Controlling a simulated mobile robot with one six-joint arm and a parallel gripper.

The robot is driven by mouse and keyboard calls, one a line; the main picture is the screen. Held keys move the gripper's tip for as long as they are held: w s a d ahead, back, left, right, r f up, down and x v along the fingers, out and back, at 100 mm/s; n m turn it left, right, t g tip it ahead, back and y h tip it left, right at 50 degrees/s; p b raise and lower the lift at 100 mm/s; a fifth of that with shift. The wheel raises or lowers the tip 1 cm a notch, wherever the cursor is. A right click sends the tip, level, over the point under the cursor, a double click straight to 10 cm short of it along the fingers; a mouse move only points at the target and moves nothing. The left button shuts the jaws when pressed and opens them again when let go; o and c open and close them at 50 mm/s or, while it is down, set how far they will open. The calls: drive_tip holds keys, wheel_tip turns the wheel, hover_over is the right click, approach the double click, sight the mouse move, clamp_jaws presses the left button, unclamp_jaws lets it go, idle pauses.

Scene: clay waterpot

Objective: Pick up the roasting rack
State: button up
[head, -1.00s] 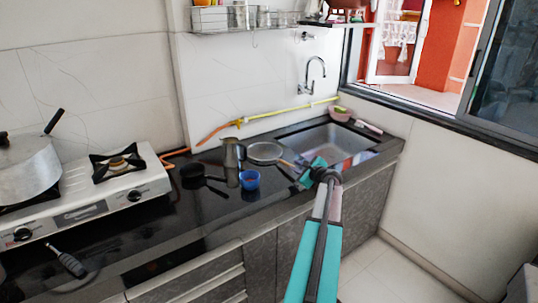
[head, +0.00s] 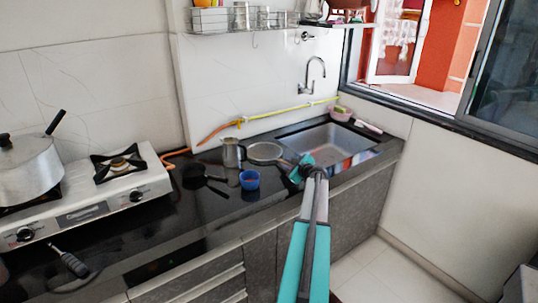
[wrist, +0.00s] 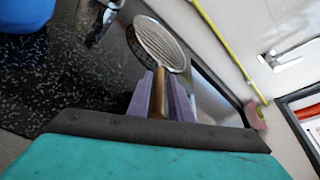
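The roasting rack (head: 265,152) is a round mesh disc with a pale rim and a brown handle. In the head view it is on or just above the black counter, left of the sink. My gripper (head: 297,168) is at its handle end. In the wrist view the rack's mesh (wrist: 158,44) lies ahead, and the handle runs back between my two purple fingers (wrist: 160,95). The fingers sit close against both sides of the handle, and the gripper looks shut on it. I cannot tell whether the rack touches the counter.
A metal jug (head: 232,153), a blue cup (head: 249,180) and a dark pan (head: 195,178) stand left of the rack. The sink (head: 325,145) is to the right. A yellow hose (head: 285,114) runs along the wall behind. The stove (head: 115,190) with a pot is far left.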

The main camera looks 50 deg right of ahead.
sight(282, 161)
drive_tip(key=shift+w+d, duration=0.1)
drive_tip(key=shift+p+x, duration=0.9)
drive_tip(key=shift+x, duration=1.55)
drive_tip(key=shift+f, duration=0.1)
drive_tip(key=shift+c, duration=0.4)
clamp_jaws()
drive_tip(key=shift+r+b, duration=0.75)
drive_tip(key=shift+r, duration=4.3)
